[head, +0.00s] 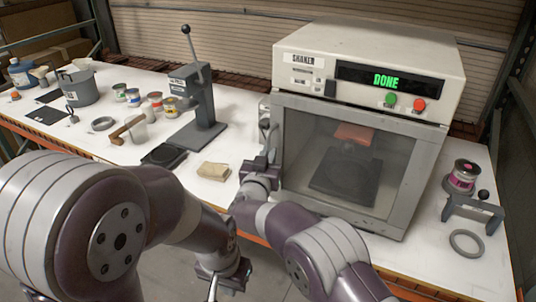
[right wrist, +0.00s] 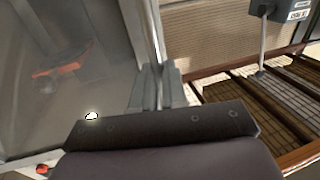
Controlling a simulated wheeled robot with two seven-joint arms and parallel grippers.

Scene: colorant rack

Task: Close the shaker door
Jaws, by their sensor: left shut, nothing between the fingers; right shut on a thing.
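The shaker (head: 375,55) stands at the right of the table, with "DONE" in green on its display. Its grey-framed glass door (head: 415,170) lies across the front, at or close to the body; I cannot tell if a small gap is left. My right gripper (head: 267,150) is at the door's left edge, shut on what looks like the door handle, mostly hidden by the fingers. In the right wrist view the fingers (right wrist: 152,92) close by the door's upright frame (right wrist: 137,30). My left gripper (head: 222,279) is shut and empty, low in front of the table edge.
A tan block (head: 213,171) lies on the table left of the shaker. A grey lever press (head: 196,105) stands behind it. A pink-labelled can (head: 462,177), a grey bracket (head: 473,207) and a ring (head: 467,243) are right of the shaker.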

